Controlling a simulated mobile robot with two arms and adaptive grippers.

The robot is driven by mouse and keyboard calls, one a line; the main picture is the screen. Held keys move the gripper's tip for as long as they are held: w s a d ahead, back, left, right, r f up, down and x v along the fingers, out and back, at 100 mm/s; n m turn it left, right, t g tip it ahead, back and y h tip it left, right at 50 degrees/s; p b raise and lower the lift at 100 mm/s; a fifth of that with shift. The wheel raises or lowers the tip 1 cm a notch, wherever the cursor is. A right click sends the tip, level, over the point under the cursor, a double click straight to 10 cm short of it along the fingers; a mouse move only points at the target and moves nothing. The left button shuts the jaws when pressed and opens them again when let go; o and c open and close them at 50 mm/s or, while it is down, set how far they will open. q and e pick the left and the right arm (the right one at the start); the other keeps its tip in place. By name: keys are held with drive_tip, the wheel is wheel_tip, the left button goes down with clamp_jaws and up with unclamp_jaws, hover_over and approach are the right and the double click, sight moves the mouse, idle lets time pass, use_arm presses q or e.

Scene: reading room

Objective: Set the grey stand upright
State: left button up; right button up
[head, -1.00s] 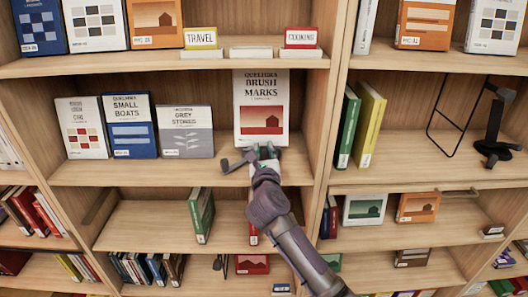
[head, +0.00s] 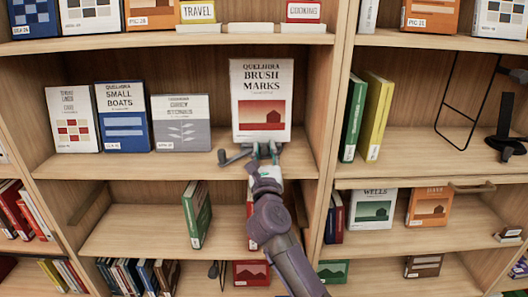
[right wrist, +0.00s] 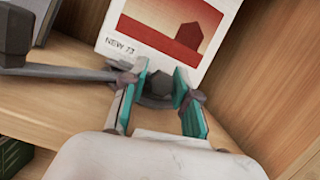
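The grey stand (head: 234,155) lies tipped over on the middle shelf, in front of the Brush Marks book (head: 262,100). In the right wrist view its thin grey rod (right wrist: 65,72) runs in from the left, with a dark block at its left end. My right gripper (head: 266,152) reaches in from below at the stand's right end. In the right wrist view its teal-padded fingers (right wrist: 161,78) are apart, with a dark knobby part of the stand between them. I see no clear firm contact. My left gripper is in neither view now.
The Small Boats book (head: 123,115) and the Grey Stones book (head: 181,122) stand to the left on the same shelf. An upright divider closes the right side. A black stand with a wire frame (head: 508,140) is in the right bay.

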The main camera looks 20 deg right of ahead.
drive_tip(key=shift+o, duration=1.1)
drive_tip(key=shift+s, duration=0.1)
drive_tip(key=v, duration=1.2)
